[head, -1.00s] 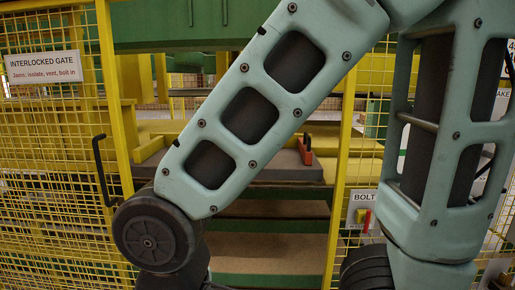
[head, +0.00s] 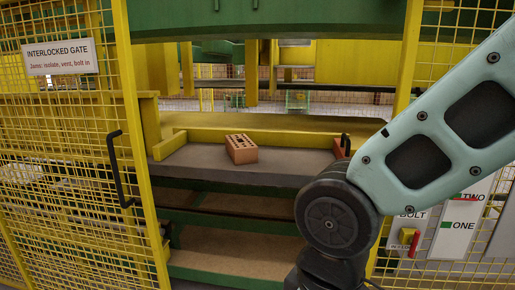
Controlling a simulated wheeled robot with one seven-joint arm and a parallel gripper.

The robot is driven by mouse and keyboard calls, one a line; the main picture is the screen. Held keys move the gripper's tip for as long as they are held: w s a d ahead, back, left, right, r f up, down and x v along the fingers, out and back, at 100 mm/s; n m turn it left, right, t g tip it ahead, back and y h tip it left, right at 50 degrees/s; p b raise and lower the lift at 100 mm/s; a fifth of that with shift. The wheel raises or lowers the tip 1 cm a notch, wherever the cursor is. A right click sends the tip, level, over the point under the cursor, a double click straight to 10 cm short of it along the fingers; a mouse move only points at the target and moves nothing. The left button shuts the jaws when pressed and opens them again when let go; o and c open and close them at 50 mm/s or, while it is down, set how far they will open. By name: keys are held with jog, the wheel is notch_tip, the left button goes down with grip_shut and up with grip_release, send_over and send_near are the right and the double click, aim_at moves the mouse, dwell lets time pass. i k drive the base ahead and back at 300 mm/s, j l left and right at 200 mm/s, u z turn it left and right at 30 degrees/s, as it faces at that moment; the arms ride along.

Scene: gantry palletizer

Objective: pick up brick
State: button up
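A reddish-orange brick with holes in its top (head: 241,149) lies on a grey shelf (head: 200,160) inside the yellow gate opening. It sits near the shelf's back yellow rail, with clear space around it. My arm covers the right side of the view, and its dark wrist joint is in front of the shelf's right end. My gripper is out of view below or behind the arm. A second reddish object (head: 339,150) with a dark part on it stands at the shelf's right end, partly hidden by my arm.
A yellow mesh gate (head: 60,180) with a black handle (head: 117,168) stands at the left. A yellow post (head: 407,60) bounds the opening at the right. Lower shelves (head: 235,262) lie beneath. A green beam (head: 260,18) crosses above. A bolt switch (head: 408,237) is at the right.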

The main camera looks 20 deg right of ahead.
aim_at(240, 150)
jog(key=k+z, duration=0.3)
jog(key=k+l+z, duration=0.25)
jog(key=i+j+z, duration=0.1)
jog(key=j+z, duration=0.95)
jog(key=j, duration=3.6)
